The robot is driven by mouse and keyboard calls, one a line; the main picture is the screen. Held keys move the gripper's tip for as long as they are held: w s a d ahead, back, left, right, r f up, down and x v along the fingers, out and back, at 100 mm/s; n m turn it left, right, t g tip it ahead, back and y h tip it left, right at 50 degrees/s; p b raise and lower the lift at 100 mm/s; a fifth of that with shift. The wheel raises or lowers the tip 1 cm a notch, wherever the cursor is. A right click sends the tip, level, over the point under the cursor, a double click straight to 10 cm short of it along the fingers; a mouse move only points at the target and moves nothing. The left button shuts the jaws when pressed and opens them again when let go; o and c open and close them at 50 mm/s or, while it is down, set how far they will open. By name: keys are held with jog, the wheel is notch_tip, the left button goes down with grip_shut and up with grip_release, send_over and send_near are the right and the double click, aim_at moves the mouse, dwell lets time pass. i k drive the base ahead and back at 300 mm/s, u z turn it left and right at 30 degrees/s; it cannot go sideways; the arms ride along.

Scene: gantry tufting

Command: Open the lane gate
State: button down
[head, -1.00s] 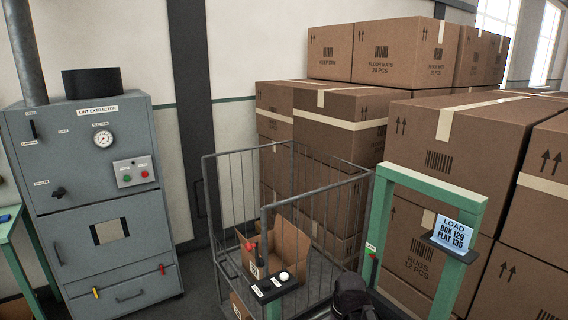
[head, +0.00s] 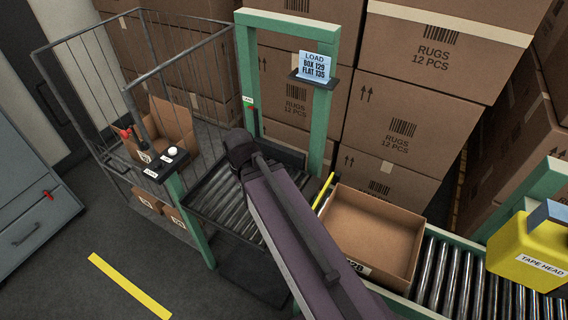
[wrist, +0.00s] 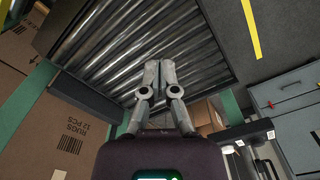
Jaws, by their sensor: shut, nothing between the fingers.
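My gripper (wrist: 158,68) shows in the wrist view with its two fingers together and nothing between them, over the metal rollers. In the head view my arm hides it, near the rollers (head: 220,192) below the green frame (head: 335,32). A small red handle (head: 252,112) sits on the left post of this frame, under a small label too small to read. A dark bar (head: 283,154) lies low across the frame opening, partly behind my arm. I cannot tell for sure which part is the lane gate. A yellow bar (head: 324,190) stands beside the open carton.
An open carton (head: 372,225) sits on the conveyor. A wire cage (head: 85,85) holding an open box (head: 170,125) stands left, with a control panel (head: 167,162) at its corner. Stacked cartons (head: 405,120) block the back. A yellow tape head (head: 525,255) stands right. Floor at lower left is clear.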

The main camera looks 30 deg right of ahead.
aim_at(315, 205)
jog(key=u, duration=0.1)
jog(key=k, duration=1.05)
jog(key=z, duration=1.15)
jog(key=i, duration=0.3)
jog(key=z, duration=0.05)
